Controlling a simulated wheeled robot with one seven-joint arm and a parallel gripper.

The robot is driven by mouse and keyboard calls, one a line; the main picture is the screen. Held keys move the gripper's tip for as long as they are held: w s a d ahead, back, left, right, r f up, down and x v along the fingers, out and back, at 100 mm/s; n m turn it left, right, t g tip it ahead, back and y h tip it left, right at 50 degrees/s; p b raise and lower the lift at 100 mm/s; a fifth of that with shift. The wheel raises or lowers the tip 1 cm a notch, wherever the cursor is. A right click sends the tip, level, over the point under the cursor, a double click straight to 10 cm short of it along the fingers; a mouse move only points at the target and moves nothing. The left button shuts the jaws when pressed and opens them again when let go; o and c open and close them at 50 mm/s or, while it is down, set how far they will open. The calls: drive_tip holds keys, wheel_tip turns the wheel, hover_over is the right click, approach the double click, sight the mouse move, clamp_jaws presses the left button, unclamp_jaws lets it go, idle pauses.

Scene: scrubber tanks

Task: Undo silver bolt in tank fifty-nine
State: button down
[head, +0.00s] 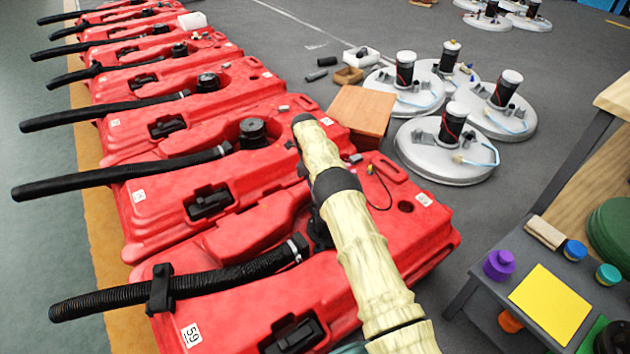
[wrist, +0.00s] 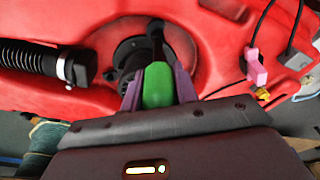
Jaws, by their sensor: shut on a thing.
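Tank fifty-nine (head: 225,292) is the nearest red tank, with a white "59" label (head: 191,335) at its front left. My arm crosses over it and hides part of its top in the head view. In the wrist view my gripper (wrist: 158,84) has purple fingers shut on a green-handled tool (wrist: 157,86) with a dark shaft and rounded end. The tool is over or against a black round fitting (wrist: 128,52) on the red tank; I cannot tell whether they touch. I cannot make out the silver bolt in either view.
A ribbed black hose (head: 230,275) lies along the tank. A pink clip (wrist: 255,68) and a thin black cable are right of the fitting. More red tanks stand behind. White round units (head: 445,150), a wooden box (head: 360,115) and a grey table (head: 480,300) are at right.

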drive_tip(key=shift+f+b, duration=0.4)
drive_tip(key=shift+f, duration=0.25)
idle(0.8)
drive_tip(key=shift+r+n+p, duration=0.25)
drive_tip(key=shift+n+p, duration=0.45)
drive_tip(key=shift+p, duration=0.15)
drive_tip(key=shift+n+t+p, duration=0.3)
drive_tip(key=shift+n+p, duration=0.4)
drive_tip(key=shift+n, duration=0.4)
drive_tip(key=n+p, duration=0.2)
drive_tip(key=n, duration=0.3)
drive_tip(key=shift+t+p, duration=0.4)
drive_tip(key=shift+w+f+n, duration=0.1)
drive_tip(key=shift+f+n, duration=0.1)
drive_tip(key=shift+n, duration=0.7)
